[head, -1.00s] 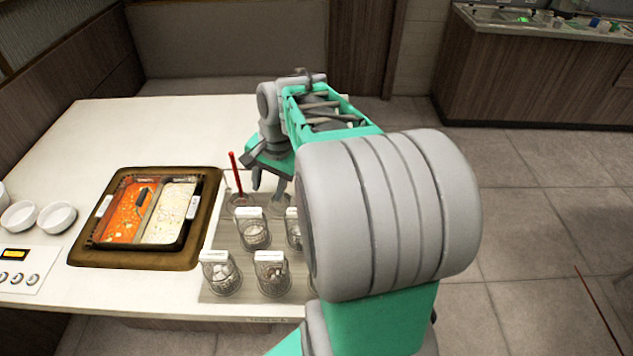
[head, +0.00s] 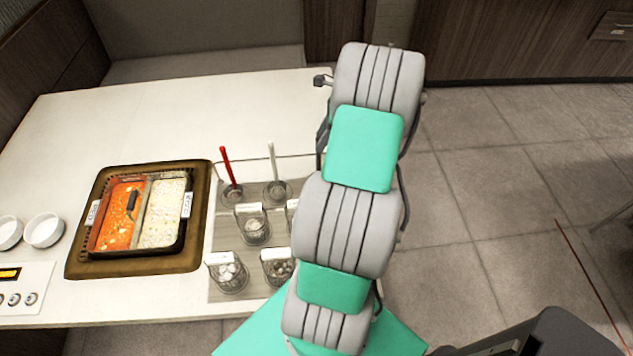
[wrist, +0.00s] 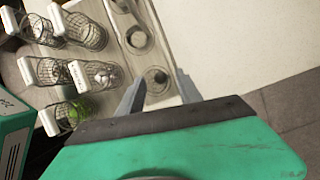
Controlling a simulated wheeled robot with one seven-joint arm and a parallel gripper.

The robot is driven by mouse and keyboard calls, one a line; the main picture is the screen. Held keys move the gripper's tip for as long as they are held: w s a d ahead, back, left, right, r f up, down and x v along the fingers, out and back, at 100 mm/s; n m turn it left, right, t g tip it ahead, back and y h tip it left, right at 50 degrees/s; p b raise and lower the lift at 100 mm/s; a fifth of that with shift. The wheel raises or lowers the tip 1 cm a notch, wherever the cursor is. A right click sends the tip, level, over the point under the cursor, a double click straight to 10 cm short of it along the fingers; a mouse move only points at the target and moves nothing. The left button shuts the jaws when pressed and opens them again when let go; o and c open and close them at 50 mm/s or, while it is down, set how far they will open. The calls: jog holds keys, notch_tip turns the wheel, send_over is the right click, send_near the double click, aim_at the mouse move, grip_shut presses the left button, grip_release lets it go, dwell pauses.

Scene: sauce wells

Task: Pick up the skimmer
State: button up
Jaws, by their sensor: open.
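Two upright-handled tools stand at the far end of the tray in the head view. One has a red handle (head: 227,168), the other a pale handle (head: 273,163), and each rises from a round holder. I cannot tell from their hidden lower ends which is the skimmer. In the wrist view, my gripper (wrist: 158,95) is open and empty, its two fingers spread on either side of one round holder (wrist: 157,91). A second round holder (wrist: 137,50) lies beyond it. In the head view my own arm hides the gripper.
Wire baskets with white grips (head: 252,228) fill the rest of the tray (head: 222,290). A two-part pot (head: 187,228) of red and pale broth sits left, with white bowls (head: 44,230) beyond. The table (head: 110,120) is clear behind the pot.

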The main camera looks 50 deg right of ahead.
jog(key=p+x, duration=0.1)
jog(key=x, duration=0.4)
jog(key=shift+w+d+f, duration=0.1)
jog(key=shift+w+f, duration=0.05)
jog(key=shift+f, duration=0.15)
grip_shut()
